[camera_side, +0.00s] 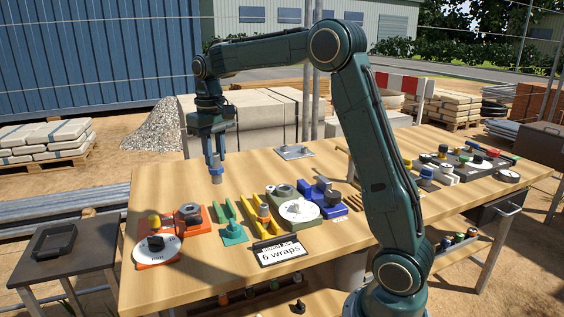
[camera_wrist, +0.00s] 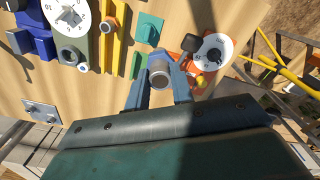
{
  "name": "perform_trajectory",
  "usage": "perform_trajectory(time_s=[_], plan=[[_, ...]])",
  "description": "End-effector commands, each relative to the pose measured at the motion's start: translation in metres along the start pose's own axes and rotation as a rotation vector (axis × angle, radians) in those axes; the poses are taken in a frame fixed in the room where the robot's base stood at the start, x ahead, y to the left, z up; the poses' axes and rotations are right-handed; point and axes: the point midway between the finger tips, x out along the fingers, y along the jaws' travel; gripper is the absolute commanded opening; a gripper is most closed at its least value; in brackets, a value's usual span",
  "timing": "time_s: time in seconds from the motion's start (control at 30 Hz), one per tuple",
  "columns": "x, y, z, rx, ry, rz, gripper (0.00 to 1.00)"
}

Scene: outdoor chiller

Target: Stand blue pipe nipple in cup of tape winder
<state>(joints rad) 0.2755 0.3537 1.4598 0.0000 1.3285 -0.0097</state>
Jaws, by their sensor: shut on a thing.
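My gripper (camera_side: 216,166) is shut on the blue pipe nipple (camera_side: 216,177), which hangs roughly upright at the fingertips over the back left of the table. In the wrist view the nipple's round grey end (camera_wrist: 160,68) shows between the blue fingers of my gripper (camera_wrist: 160,82). I cannot tell exactly how high it is above the wood. An olive-green fixture (camera_side: 305,222) carries a white dial and a grey round cup (camera_side: 284,190). An orange fixture (camera_side: 157,262) with another white dial stands at the front left. I cannot tell for sure which is the tape winder.
A green bracket (camera_side: 234,235), a yellow rack (camera_side: 262,228) and a blue fixture (camera_side: 330,207) stand close together. A sign (camera_side: 280,252) reads "6 wraps". A metal plate (camera_side: 294,152) lies at the back. The wood around my gripper is clear.

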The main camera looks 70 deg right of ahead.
Motion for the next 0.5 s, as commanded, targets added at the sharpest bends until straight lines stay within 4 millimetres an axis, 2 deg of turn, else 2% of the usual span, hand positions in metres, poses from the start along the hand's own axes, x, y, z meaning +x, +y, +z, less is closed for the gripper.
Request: perform_trajectory(time_s=[0.03,0.2,0.5], plan=[[0.0,0.018,-0.005,0.037,0.001,0.0,0.0],[0.0,0.073,-0.015,0.146,0.001,0.0,0.0],[0.001,0.175,-0.014,0.337,0.001,0.0,0.0]])
